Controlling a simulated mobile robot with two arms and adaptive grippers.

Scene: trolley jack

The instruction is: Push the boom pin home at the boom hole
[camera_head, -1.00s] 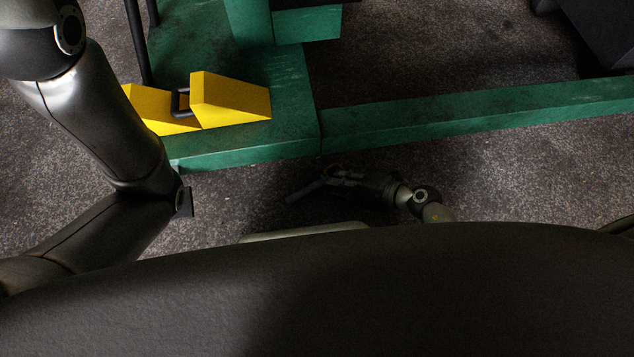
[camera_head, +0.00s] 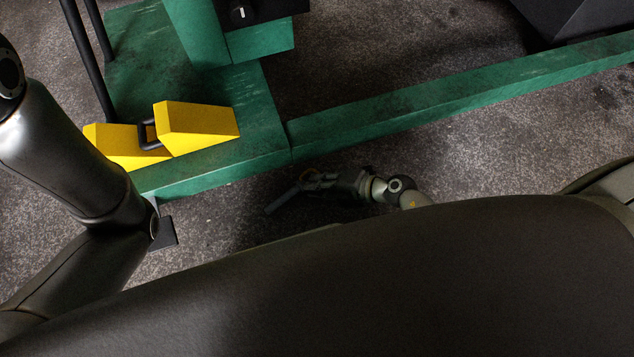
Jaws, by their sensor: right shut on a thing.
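My right gripper (camera_head: 308,184) is low over the floor, below the green frame in the picture. It is shut on a dark grey rod, which looks like the boom pin (camera_head: 280,203). The rod sticks out to the lower left of the fingers, tilted in the picture, and touches nothing else that I can make out. The fingers are small and dark here, so the exact grip is hard to see. The boom hole cannot be made out.
A green steel base (camera_head: 215,172) carries two yellow wedge blocks (camera_head: 198,130) with a black handle. A long green beam (camera_head: 440,103) runs from it to the upper right. A black object (camera_head: 570,15) stands at the top right. Speckled floor (camera_head: 490,150) lies clear below the beam.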

